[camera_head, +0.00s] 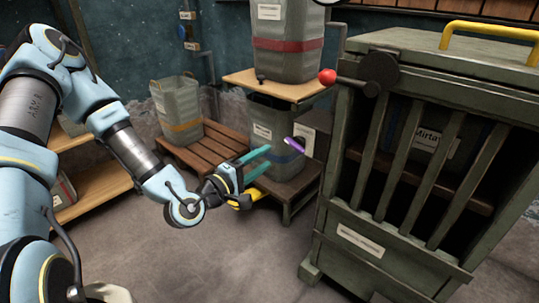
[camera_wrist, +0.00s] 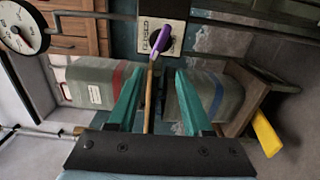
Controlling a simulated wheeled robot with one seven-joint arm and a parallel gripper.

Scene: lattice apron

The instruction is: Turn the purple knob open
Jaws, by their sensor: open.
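In the wrist view the purple knob (camera_wrist: 163,38) sits on a pale plate (camera_wrist: 160,12), tilted, just beyond my fingertips. My gripper (camera_head: 271,157) has teal fingers spread apart, pointing toward the knob from the left. In the wrist view my gripper (camera_wrist: 160,72) is open and empty, with the knob roughly in line with the gap. The knob appears apart from both fingers, though its exact distance is hard to tell.
A grey-green slatted cabinet (camera_head: 387,241) with a red-ended lever (camera_head: 328,77) stands on the right. A wooden shelf (camera_head: 272,85) carries a bin with a red band (camera_head: 287,45). A yellow-banded bin (camera_head: 178,105) stands on a slatted pallet. The floor in front is clear.

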